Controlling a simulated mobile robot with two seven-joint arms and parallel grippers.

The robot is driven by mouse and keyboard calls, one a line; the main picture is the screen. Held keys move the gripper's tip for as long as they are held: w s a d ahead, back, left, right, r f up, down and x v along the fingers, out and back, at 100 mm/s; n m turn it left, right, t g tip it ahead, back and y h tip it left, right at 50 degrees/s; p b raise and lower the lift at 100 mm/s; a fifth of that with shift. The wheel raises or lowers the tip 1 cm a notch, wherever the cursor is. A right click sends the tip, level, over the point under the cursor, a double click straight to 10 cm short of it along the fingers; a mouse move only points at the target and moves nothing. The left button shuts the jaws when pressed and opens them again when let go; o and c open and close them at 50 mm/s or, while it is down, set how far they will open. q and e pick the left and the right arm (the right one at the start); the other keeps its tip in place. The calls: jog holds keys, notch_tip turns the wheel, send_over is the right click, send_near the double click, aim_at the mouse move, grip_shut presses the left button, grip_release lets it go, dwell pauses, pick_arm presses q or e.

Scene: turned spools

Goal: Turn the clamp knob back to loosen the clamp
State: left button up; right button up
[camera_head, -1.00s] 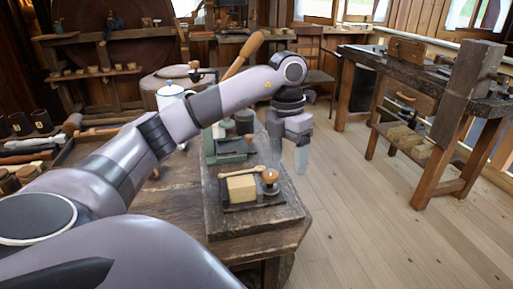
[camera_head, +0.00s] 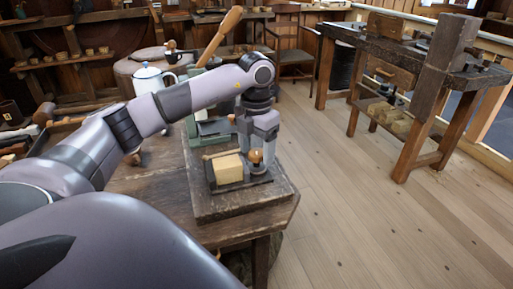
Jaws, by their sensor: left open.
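The clamp is a dark flat plate (camera_head: 238,186) with a pale wooden block (camera_head: 228,168) on it and a round brown clamp knob (camera_head: 256,156) at its right end. It stands on a thick board near the right end of the workbench. My left gripper (camera_head: 257,165) points down at the knob, with its grey fingers open around or close beside it. Whether the fingers touch the knob cannot be told. The gripper hides part of the knob's surroundings. My right gripper is not in view.
The thick wooden board (camera_head: 222,209) lies on the workbench (camera_head: 150,199). A green metal device with a long wooden handle (camera_head: 219,38) stands behind the clamp. A white pot (camera_head: 148,81) is behind my arm. The floor to the right is clear up to another bench (camera_head: 400,150).

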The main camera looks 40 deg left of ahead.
pick_arm(q)
jog(key=c, duration=1.1)
jog(key=shift+o, duration=0.2)
